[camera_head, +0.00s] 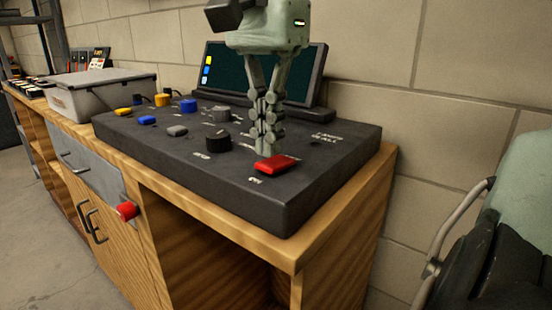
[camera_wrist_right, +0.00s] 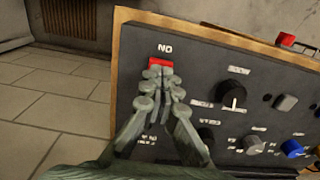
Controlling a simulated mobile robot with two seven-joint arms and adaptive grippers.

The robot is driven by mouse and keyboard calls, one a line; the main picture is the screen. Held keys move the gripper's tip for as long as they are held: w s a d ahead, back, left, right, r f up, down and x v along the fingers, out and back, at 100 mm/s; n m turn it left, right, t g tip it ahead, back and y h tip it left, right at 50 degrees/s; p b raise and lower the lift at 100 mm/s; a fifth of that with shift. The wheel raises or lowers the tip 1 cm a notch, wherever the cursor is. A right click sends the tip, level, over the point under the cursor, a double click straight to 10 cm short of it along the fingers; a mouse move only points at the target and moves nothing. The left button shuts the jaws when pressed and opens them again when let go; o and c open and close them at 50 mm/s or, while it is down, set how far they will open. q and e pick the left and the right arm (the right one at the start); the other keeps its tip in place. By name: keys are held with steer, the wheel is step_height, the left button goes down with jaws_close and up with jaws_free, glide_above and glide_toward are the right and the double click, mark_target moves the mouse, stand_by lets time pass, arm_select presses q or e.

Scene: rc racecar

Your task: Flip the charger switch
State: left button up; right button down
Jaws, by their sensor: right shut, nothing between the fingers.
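The charger is a dark grey panel box (camera_head: 300,192) with knobs and buttons, on a wooden cabinet. Its red switch (camera_head: 276,163) sits near the front right, beside a white label. In the right wrist view the red switch (camera_wrist_right: 161,64) shows just beyond my fingertips, below the "NO" lettering, and is partly covered by them. My right gripper (camera_head: 268,140) is shut and empty, pointing down at the switch's far edge. I cannot tell whether the fingertips touch it. It also shows in the right wrist view (camera_wrist_right: 159,78). My left gripper is not in view.
Black knobs (camera_head: 217,142), blue, grey and yellow controls share the panel. A dark screen (camera_head: 300,78) stands behind it, against the block wall. A lidded grey bin (camera_head: 95,95) is at left. A red object (camera_head: 127,211) sticks out at the cabinet's front.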

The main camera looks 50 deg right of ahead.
mark_target(268, 164)
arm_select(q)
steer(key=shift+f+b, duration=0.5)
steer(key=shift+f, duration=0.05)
arm_select(e)
steer(key=shift+f, duration=0.85)
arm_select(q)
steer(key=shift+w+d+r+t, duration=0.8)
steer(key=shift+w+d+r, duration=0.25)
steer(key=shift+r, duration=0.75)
arm_select(e)
steer(key=shift+r+p, duration=2.25)
steer(key=shift+r, duration=0.05)
steer(key=shift+r+p, duration=1)
steer(key=shift+r, duration=0.2)
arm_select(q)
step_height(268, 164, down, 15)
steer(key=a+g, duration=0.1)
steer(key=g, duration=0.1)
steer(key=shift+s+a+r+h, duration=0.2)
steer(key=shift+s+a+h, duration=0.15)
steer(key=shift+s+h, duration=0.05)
